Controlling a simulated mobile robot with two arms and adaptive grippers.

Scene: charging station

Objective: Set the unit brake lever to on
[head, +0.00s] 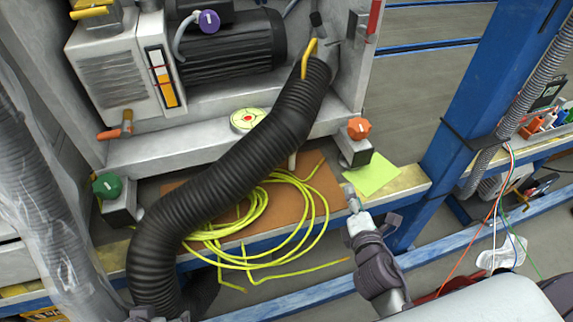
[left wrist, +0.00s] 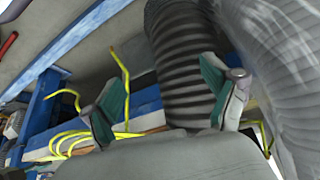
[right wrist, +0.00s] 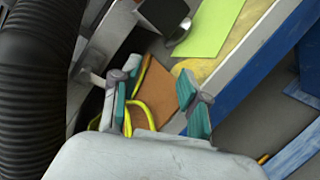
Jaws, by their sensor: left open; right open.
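No label for the brake lever is readable, so I cannot tell which handle it is. Lever-like parts on the grey unit in the head view are a red handle (head: 374,17), a yellow handle (head: 309,58), an orange handle (head: 115,130) and another yellow handle (head: 90,11). My right gripper (head: 353,200) is open and empty, below the orange knob (head: 359,128) and beside the green sheet. Its fingers (right wrist: 157,100) show over the brown board in the right wrist view. My left gripper (left wrist: 165,98) is open, with the black hose beyond its fingers.
A thick black corrugated hose (head: 235,175) crosses the unit's front. Yellow cable (head: 295,235) lies coiled on a brown board (head: 308,190). A blue post (head: 462,110) stands right. A green sheet (head: 371,174) lies on the ledge. A green knob (head: 107,185) is at left.

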